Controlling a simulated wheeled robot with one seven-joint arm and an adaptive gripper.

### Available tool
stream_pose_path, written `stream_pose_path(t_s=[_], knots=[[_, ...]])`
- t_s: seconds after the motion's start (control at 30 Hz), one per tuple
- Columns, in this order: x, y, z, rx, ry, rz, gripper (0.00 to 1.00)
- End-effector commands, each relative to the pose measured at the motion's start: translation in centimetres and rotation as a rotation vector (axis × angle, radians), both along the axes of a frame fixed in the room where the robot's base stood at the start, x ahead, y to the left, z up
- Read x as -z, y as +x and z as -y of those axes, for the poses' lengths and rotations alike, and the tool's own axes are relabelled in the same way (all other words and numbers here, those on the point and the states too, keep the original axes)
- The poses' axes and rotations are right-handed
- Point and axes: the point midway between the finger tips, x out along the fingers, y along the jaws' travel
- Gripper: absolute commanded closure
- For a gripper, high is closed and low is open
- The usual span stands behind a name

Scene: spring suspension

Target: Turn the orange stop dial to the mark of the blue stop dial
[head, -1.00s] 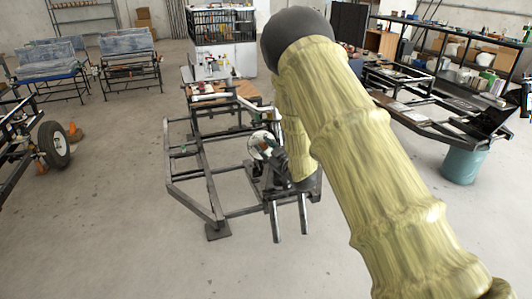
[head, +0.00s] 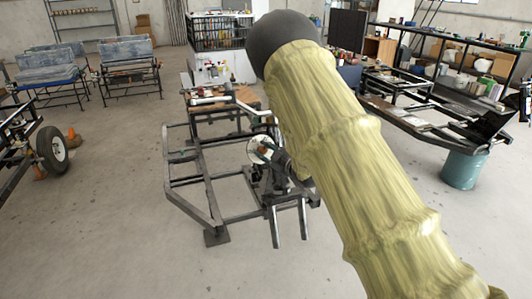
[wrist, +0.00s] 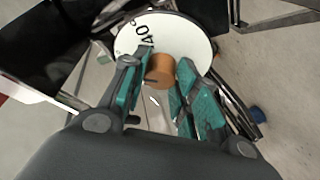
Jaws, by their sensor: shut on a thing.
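The orange stop dial (wrist: 159,70) is a short orange cylinder in front of a round white scale disc (wrist: 185,32) in the wrist view. Black figures reading "40" show at the disc's upper left. My gripper (wrist: 163,62) has its teal-padded fingers on both sides of the orange dial and is shut on it. A small blue round part (wrist: 257,114) shows at the right; I cannot tell whether it is the blue stop dial. In the head view, the white disc (head: 255,146) stands on the frame beside my gripper; the dial's mark is too small to read.
The dark metal frame (head: 212,212) stands on open concrete floor. A wheeled frame with a tyre (head: 52,147) is at the left. A shelf rack (head: 455,70) and a teal drum (head: 462,168) are at the right.

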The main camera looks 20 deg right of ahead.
Motion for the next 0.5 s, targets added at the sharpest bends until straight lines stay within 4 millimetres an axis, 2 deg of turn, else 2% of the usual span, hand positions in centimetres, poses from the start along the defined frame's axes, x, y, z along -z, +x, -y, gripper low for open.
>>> stream_pose_path(t_s=[0.07, 0.1, 0.2, 0.5], knots=[[0.03, -0.02, 0.03, 0.001, 0.001, -0.001, 0.94], [0.03, -0.02, 0.03, 0.001, 0.001, -0.001, 0.63], [0.03, -0.02, 0.02, 0.0, 0.001, 0.0, 0.49], [0.01, -0.05, 0.02, 0.0, 0.001, 0.0, 0.49]])
